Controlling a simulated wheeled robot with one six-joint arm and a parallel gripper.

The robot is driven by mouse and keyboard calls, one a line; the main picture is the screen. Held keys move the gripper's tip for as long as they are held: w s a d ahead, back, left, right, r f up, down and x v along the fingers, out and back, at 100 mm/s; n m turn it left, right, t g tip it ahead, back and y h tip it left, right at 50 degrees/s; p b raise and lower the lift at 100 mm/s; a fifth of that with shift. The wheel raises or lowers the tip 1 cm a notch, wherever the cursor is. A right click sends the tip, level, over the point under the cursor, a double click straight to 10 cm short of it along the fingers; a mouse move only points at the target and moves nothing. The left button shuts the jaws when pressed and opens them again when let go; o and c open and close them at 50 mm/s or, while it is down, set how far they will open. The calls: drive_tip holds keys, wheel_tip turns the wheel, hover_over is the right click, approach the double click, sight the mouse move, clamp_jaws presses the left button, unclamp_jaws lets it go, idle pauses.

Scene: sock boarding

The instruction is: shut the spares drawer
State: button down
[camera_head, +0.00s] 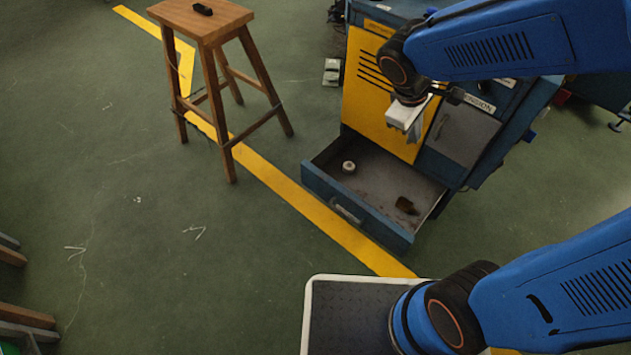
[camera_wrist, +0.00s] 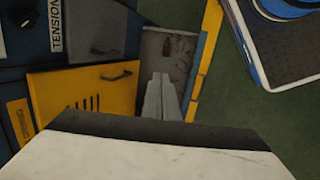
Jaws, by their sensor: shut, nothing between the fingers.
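The spares drawer (camera_head: 345,207) is a blue-fronted drawer with a grey handle, pulled out at the bottom of the blue and yellow machine cabinet (camera_head: 372,90). Inside it lie a small white roll (camera_head: 348,167) and a dark brown piece (camera_head: 406,205). My gripper (camera_head: 413,134) is shut and empty, held in front of the cabinet above the back part of the drawer. In the wrist view my gripper's fingers (camera_wrist: 162,97) point toward the open drawer (camera_wrist: 153,50), whose near part they hide.
A wooden stool (camera_head: 212,40) with a small black item (camera_head: 202,9) on top stands left of the cabinet. A yellow floor line passes before the drawer. My base lies just in front. The green floor at left is mostly clear.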

drive_tip(key=w+a+f+n+h, duration=0.1)
drive_tip(key=w+a+f+n, duration=0.35)
drive_tip(key=a+f, duration=0.3)
drive_tip(key=a+f+n+t+h, duration=0.1)
drive_tip(key=a+f+n+t, duration=0.2)
drive_tip(key=a+f+n, duration=0.95)
drive_tip(key=n+t, duration=0.1)
drive_tip(key=t, duration=0.1)
approach(321, 181)
drive_tip(key=shift+x, duration=2.5)
drive_tip(key=shift+w+d+r, duration=0.1)
drive_tip(key=shift+d+r, duration=0.1)
